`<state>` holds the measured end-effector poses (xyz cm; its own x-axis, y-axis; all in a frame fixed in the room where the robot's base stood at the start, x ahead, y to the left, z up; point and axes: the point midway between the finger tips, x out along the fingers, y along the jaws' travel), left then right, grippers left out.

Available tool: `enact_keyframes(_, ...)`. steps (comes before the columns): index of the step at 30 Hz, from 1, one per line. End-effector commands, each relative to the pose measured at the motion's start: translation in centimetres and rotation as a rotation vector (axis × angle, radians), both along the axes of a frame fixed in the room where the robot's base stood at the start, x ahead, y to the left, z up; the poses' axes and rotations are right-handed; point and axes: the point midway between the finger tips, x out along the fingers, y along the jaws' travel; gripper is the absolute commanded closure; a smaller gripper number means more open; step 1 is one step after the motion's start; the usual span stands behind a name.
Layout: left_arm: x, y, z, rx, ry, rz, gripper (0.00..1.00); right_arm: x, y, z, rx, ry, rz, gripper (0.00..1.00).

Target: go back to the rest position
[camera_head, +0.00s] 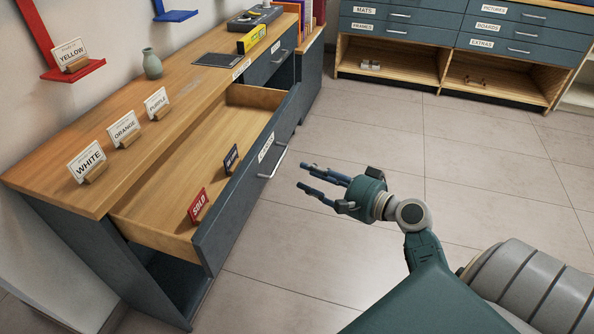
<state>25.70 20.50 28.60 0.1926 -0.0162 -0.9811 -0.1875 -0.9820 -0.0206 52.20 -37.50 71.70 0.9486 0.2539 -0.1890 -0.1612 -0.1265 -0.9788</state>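My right gripper (322,184) is in front of the pulled-out drawer (182,183), over the open floor. Its blue fingers point left toward the drawer's handle and stand spread apart. I see nothing between them. The gripper appears clear of the drawer front and its handle (272,158). A red SOLD sign (198,206) and a dark blue sign (231,159) stand in the drawer near its front panel. My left gripper is not in view.
The wooden counter (122,176) holds the WHITE (87,161), ORANGE (124,129) and PURPLE (157,103) cards and a green vase (152,64). A drawer cabinet (455,30) stands at the back. The tiled floor (480,165) between is clear.

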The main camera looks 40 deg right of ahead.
Motion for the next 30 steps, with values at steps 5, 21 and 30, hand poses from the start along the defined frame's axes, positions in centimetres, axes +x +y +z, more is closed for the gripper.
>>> enact_keyframes(5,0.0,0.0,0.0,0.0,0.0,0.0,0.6,-1.6,-0.4,0.3,-0.001,0.001,0.001,0.65)
enact_keyframes(21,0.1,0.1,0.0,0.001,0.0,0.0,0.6,-1.7,-0.4,0.3,-0.001,0.0,0.001,0.65)
enact_keyframes(30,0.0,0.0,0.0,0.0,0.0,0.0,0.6,-2.2,2.0,-7.4,-0.125,0.145,0.051,0.65)
